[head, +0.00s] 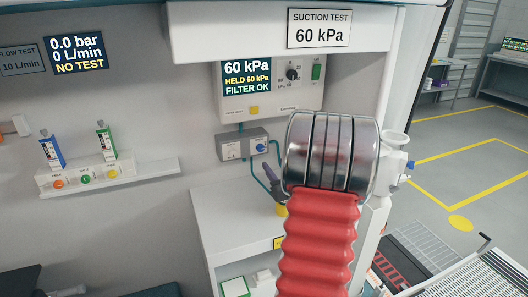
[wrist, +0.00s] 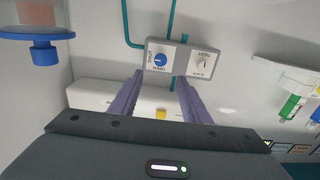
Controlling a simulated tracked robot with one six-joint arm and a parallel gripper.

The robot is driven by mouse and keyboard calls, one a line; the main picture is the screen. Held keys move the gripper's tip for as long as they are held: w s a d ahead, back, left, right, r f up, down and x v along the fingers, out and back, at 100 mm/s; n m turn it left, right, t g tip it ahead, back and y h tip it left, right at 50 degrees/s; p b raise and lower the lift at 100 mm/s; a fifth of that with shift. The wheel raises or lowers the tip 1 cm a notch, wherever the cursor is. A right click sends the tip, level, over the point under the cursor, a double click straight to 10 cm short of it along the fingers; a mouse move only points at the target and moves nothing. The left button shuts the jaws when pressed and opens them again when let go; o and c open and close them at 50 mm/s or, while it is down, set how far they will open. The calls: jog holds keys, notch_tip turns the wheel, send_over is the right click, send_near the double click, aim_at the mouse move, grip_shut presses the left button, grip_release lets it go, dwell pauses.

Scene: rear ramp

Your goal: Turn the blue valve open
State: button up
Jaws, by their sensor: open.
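The blue valve (head: 260,147) is a small round knob on a grey wall box (head: 229,150), below the suction test panel. In the wrist view the blue valve (wrist: 160,60) shows upside down, with OPEN and SHUT labels beside it. I cannot clearly tell which label it points to. My gripper (wrist: 160,76) is open and empty, its two purple fingers spread on either side of the valve's line and apart from it. In the head view my gripper (head: 271,178) is just below and right of the box, partly hidden by my arm.
The suction test panel (head: 309,90) reads 60 kPa, HELD, FILTER OK. A clear canister with a blue cap (wrist: 44,53) hangs nearby. A white shelf (head: 112,178) with coloured vials is at left. Teal tubing (wrist: 134,30) runs into the box. A white counter (head: 225,220) stands below.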

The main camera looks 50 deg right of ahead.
aim_at(262, 148)
jog(key=x, duration=1.2)
jog(key=shift+c, duration=0.5)
jog(key=c, duration=0.9)
jog(key=shift+s+d, duration=0.1)
jog(key=shift+d, duration=0.05)
jog(key=shift+c, duration=0.2)
